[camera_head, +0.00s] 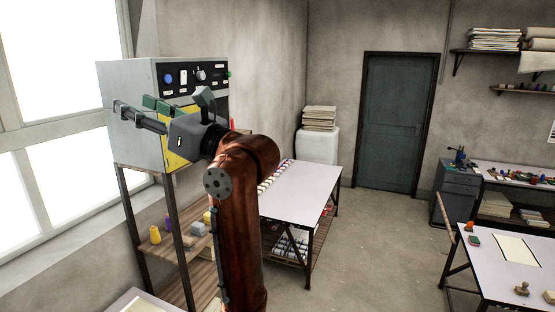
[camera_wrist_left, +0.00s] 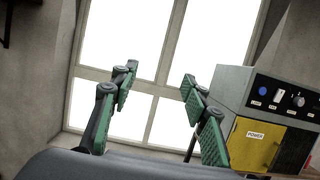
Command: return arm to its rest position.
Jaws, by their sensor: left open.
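My left arm (camera_head: 240,220) rises through the middle of the head view, copper-brown, and bends over to the left at its top. Its left gripper (camera_head: 132,110) points left, raised in front of the grey control box. In the left wrist view the two green-padded fingers of the gripper (camera_wrist_left: 157,85) stand wide apart with nothing between them. The window shows behind them. My right gripper is in neither view. No cloth can be made out for sure.
A grey machine with a yellow panel (camera_head: 180,135) and knobs stands on a wood-shelved rack (camera_head: 170,262), close behind the gripper. It shows at right in the wrist view (camera_wrist_left: 234,88). A white table (camera_head: 310,205) stands behind the arm. Another table (camera_head: 480,250) is at right. Floor between is clear.

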